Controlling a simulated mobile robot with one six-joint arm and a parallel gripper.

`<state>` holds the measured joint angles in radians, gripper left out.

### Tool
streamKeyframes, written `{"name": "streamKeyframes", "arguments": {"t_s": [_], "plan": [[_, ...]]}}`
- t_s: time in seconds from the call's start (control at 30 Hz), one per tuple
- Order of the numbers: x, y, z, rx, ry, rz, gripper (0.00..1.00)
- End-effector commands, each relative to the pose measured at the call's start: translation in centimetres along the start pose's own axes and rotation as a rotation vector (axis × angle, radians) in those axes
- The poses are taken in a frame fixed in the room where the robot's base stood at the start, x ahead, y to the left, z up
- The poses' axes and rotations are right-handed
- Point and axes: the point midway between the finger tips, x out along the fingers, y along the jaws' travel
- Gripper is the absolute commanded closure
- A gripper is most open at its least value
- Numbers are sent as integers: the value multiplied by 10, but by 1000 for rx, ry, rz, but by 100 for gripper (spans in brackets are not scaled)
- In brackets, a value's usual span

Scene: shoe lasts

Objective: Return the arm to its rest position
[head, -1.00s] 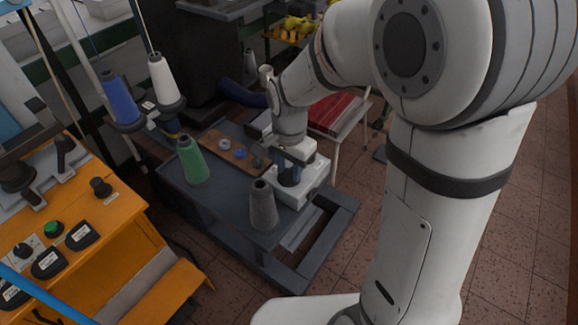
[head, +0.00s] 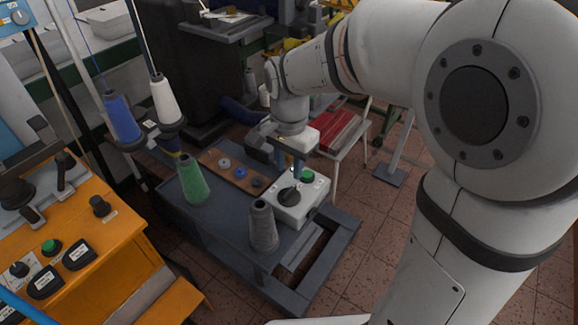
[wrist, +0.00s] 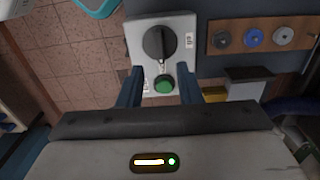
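My gripper (head: 289,165) hangs over the white control box (head: 312,202) on the dark grey cart. In the wrist view its two blue fingers (wrist: 160,75) are apart with nothing held between them. The box (wrist: 182,42) lies below them, with a black rotary knob (wrist: 160,43) and a green button (wrist: 164,84) on its top. In the head view the knob (head: 290,196) and the green button (head: 307,175) show just below the fingers. The fingers look clear of the box. My arm reaches in from the right.
The cart (head: 215,222) also carries a green thread cone (head: 195,182), a grey cone (head: 263,226) and a wooden board (head: 213,159) with several discs. A blue cone (head: 122,118) and a white cone (head: 164,100) stand behind left. An orange machine (head: 105,245) is at left.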

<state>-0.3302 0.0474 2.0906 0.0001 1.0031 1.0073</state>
Motion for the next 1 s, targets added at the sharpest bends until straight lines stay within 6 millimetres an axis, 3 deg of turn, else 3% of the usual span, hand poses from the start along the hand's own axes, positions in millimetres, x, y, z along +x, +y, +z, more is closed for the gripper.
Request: {"name": "streamKeyframes", "arguments": {"t_s": [0.37,0.47,0.8,1.0], "plan": [[-3,7,-1,-20,5,-7,68],[-11,29,-4,-87,23,-29,68],[-28,144,7,-504,167,-88,68],[-25,174,17,-649,223,-81,68]]}}
